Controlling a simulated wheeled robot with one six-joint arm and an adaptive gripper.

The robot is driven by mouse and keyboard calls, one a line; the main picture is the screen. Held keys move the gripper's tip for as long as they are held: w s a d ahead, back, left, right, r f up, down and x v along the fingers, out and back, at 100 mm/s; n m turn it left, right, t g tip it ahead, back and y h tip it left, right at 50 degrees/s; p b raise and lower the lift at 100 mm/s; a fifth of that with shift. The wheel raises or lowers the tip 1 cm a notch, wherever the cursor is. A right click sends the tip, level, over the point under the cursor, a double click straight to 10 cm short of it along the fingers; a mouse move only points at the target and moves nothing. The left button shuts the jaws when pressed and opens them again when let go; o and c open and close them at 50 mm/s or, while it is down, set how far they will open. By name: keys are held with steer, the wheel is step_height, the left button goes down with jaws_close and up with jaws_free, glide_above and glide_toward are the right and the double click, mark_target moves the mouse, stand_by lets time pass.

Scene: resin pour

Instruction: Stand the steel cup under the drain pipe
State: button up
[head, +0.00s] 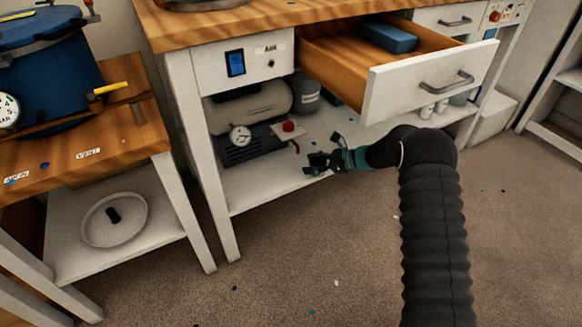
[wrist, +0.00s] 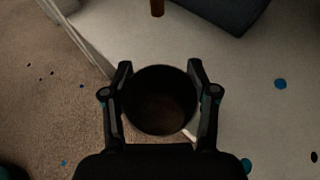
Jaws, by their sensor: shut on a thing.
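The steel cup (wrist: 160,98) shows in the wrist view as a round, dark, open-topped vessel seen from above. My gripper (wrist: 161,88) is shut around it, one finger on each side. The inside is dark, and I cannot tell whether it is empty. A short copper-brown pipe end (wrist: 157,7), apparently the drain pipe, shows at the top of the wrist view, apart from the cup. In the head view my gripper (head: 318,163) is at the front edge of the lower shelf (head: 262,187); I cannot make out the cup there.
A tank with a gauge (head: 240,136) and a dark base stands on the shelf, near a red knob (head: 288,126) and a grey canister (head: 306,95). An open drawer (head: 420,85) juts out above. A bench leg (head: 215,190) stands to the left. The front shelf is mostly clear.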

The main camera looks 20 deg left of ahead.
mark_target(323, 163)
steer(key=a, duration=0.6)
steer(key=shift+s+a, duration=0.25)
steer(key=shift+a, duration=0.05)
steer(key=f, duration=0.2)
steer(key=shift+a+f, duration=0.4)
steer(key=shift+f, duration=0.35)
steer(key=shift+f, duration=0.15)
steer(key=o, duration=1.2)
steer(key=shift+r, duration=0.25)
steer(key=v, duration=1.2)
